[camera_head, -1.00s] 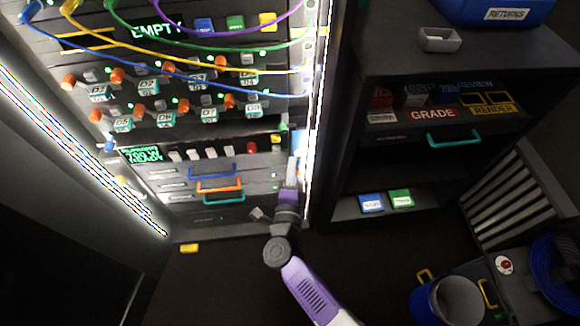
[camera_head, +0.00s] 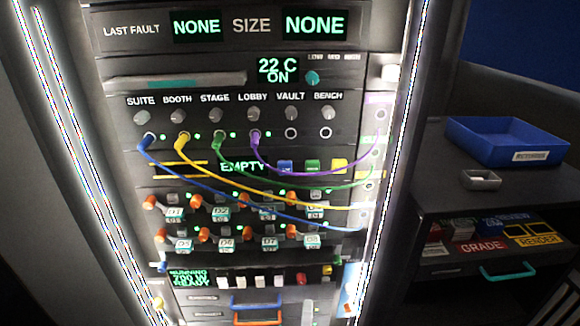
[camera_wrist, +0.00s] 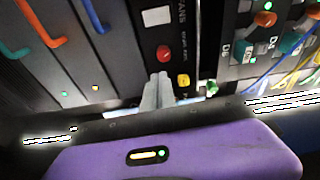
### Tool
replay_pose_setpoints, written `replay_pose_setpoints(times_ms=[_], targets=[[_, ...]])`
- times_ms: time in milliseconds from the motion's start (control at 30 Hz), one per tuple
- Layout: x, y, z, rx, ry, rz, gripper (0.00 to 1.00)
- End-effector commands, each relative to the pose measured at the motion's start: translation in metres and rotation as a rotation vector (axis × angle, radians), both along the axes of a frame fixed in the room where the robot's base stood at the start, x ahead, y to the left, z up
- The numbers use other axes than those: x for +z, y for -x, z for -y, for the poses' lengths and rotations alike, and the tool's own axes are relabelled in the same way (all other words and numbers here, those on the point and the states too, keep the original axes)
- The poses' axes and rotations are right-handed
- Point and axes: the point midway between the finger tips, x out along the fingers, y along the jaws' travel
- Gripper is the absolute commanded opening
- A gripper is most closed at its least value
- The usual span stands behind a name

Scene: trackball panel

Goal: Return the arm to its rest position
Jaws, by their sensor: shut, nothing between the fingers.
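My gripper (camera_wrist: 158,92) shows in the wrist view with its two pale fingers together and nothing between them. It points at the rack's lower panel, close to a red button (camera_wrist: 164,53) and a yellow button (camera_wrist: 183,80). I cannot tell whether the fingertips touch the panel. In the head view only the grey tip of my gripper (camera_head: 307,312) shows at the bottom edge, in front of the drawers. The rest of my arm is out of that view.
The rack (camera_head: 120,112) holds several patch cables hanging in loops, and rows of orange-knobbed switches. Drawer handles, one blue (camera_head: 256,306), stick out low down. To the right a dark cabinet bears a blue tray (camera_head: 520,141) and a small grey box (camera_head: 480,180).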

Motion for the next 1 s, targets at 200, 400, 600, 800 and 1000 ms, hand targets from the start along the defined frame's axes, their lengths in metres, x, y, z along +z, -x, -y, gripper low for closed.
replay_pose_setpoints(times_ms=[200, 400, 600, 800, 1000], targets=[[0.054, -0.001, -0.028, 0.101, 0.164, 0.098, 0.00], [0.084, 0.045, -0.024, 0.159, 0.382, 0.163, 0.00], [0.101, 0.112, 0.001, 0.181, 0.625, 0.173, 0.00], [0.118, 0.187, 0.036, 0.186, 0.886, 0.135, 0.00], [0.139, 0.257, 0.071, 0.194, 1.127, 0.060, 0.00]])
